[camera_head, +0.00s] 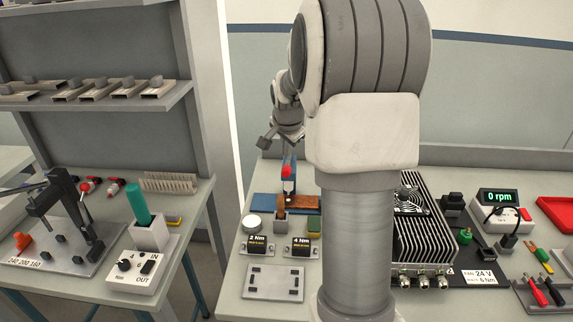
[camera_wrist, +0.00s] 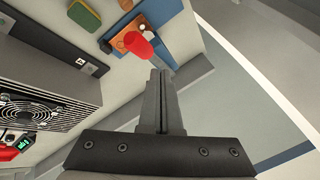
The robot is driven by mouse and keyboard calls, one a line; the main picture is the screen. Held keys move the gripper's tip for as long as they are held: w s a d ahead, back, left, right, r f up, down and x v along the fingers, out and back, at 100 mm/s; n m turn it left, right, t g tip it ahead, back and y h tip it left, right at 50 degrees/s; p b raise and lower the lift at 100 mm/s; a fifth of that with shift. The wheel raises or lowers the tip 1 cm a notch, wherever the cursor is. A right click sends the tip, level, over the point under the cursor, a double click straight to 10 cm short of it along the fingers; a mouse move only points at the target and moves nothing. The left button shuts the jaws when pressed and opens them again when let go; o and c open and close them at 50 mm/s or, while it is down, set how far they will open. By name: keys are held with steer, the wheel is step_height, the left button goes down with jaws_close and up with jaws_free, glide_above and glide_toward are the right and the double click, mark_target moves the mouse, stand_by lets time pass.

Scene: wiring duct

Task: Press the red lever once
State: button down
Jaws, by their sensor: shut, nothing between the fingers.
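The red lever shows its red end (camera_head: 288,171) in the head view, on an upright part above a blue base (camera_head: 268,204) at the back of the bench. In the wrist view, the red lever (camera_wrist: 134,43) sticks out as a rounded red end near the blue base (camera_wrist: 155,14). My gripper (camera_wrist: 159,74) is shut and empty. Its fingertips appear just below and to the right of the red end in that view. I see no clear contact, and the depth gap is hard to judge. My arm hides part of the bench in the head view.
A finned metal box with a fan (camera_head: 425,215) stands right of the lever. The 2 Nm block (camera_head: 259,245) and 4 Nm block (camera_head: 301,247) stand in front, with a flat grey plate (camera_head: 273,283) nearer. A side bench with a shelf (camera_head: 100,105) is at left.

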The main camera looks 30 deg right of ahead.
steer(key=r, duration=0.1)
steer(key=r+p, duration=0.1)
steer(key=w+r+p, duration=0.1)
steer(key=r, duration=0.1)
steer(key=shift+d, duration=0.3)
steer(key=shift+f, duration=0.1)
steer(key=shift+s, duration=0.15)
stand_by(0.4)
